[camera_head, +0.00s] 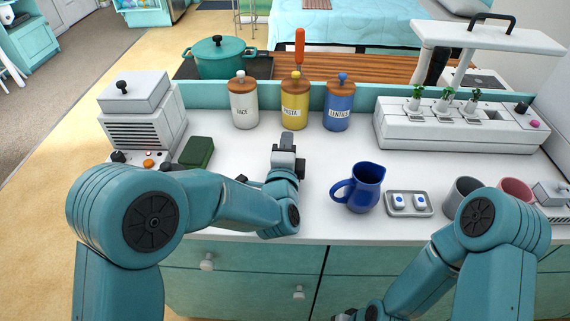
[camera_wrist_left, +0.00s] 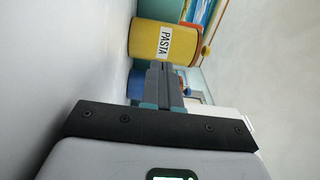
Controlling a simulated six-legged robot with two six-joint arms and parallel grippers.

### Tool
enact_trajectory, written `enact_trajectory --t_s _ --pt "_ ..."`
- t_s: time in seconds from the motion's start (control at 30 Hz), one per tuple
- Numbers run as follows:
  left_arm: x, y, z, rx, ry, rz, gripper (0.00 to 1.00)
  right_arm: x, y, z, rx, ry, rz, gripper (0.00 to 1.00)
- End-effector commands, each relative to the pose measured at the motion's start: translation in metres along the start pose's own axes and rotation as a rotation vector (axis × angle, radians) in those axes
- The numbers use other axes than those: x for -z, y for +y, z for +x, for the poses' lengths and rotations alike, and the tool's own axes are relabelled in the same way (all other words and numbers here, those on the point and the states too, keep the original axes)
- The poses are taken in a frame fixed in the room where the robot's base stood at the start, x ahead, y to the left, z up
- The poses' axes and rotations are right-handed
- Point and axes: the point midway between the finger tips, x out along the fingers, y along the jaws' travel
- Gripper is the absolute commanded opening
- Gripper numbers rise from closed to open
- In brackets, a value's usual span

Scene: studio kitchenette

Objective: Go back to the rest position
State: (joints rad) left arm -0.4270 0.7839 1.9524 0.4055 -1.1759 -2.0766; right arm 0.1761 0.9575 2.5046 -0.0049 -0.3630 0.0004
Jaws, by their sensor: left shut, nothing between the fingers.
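My left gripper (camera_head: 287,143) is over the white counter in the middle of the head view, in front of the yellow pasta jar (camera_head: 295,105). Its fingers are together and hold nothing. In the left wrist view the closed fingers (camera_wrist_left: 166,84) point toward the pasta jar (camera_wrist_left: 170,42), which appears sideways. A blue jar shows partly behind the fingers there.
A blue pitcher (camera_head: 359,188) stands right of my left gripper, beside a small tray (camera_head: 409,213) and a grey cup (camera_head: 461,193). A green block (camera_head: 197,152) lies at left near a grey appliance (camera_head: 143,117). Rice (camera_head: 244,105) and lentils (camera_head: 338,108) jars flank the pasta.

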Motion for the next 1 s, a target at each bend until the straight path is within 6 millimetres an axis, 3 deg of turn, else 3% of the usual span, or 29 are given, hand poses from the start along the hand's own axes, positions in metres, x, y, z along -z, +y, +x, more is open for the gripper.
enact_trajectory --t_s 0.2,0.33,1.0 --pt "0.000 0.000 -0.041 -0.001 0.001 0.001 0.00 0.000 0.001 0.003 0.000 0.000 0.000 0.00" --pt "0.000 0.000 -0.056 0.000 0.001 0.000 0.00 0.000 0.001 0.003 0.000 0.000 0.000 0.00" --pt "0.001 0.000 -0.068 0.001 0.000 -0.001 0.00 0.000 0.001 0.003 0.000 0.000 0.000 0.00"
